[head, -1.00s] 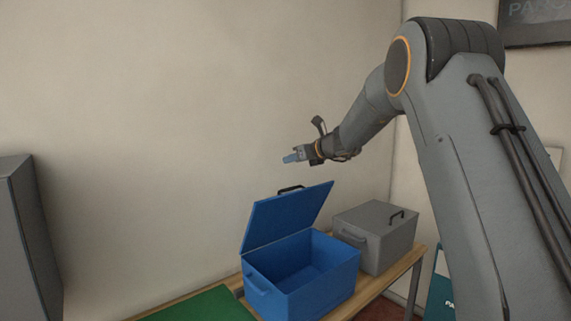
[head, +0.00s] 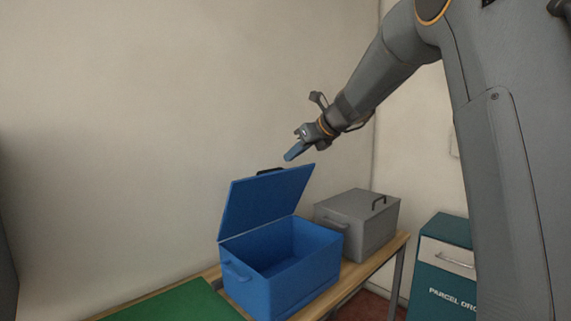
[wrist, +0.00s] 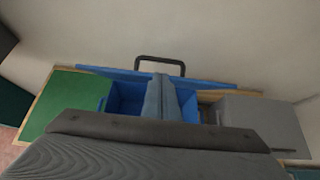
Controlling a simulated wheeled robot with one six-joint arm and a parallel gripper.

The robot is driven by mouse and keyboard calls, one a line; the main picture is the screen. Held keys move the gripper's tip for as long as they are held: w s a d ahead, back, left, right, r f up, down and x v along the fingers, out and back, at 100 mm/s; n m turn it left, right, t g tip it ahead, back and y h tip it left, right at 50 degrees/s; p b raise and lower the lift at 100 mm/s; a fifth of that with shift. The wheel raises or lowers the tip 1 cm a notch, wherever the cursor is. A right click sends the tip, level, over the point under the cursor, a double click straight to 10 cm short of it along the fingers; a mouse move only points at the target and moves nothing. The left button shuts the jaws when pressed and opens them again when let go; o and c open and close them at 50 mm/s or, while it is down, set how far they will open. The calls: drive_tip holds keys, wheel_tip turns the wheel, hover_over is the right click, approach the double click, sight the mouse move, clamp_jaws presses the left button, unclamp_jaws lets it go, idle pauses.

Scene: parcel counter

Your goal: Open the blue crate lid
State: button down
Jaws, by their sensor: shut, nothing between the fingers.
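The blue crate (head: 285,282) stands on the wooden table, and its inside looks empty. Its blue lid (head: 262,203) is raised, tilted back steeply towards the wall, with a dark handle (head: 270,171) at its upper edge. In the wrist view the lid's edge (wrist: 215,82) and the dark handle (wrist: 160,62) show beyond my fingers, with part of the crate (wrist: 125,97) below. My gripper (head: 290,156) is shut and empty, above the lid's top right edge and apart from it. In the wrist view my fingers (wrist: 159,78) hide the middle of the crate.
A grey lidded crate (head: 352,228) with a dark handle stands right of the blue one. A green mat (head: 180,303) lies on the table (head: 372,270) to the left. A teal parcel drop box (head: 443,270) stands at right. The wall is close behind.

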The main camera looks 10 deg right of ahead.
drive_tip(key=p+x, duration=0.2)
drive_tip(key=x, duration=0.7)
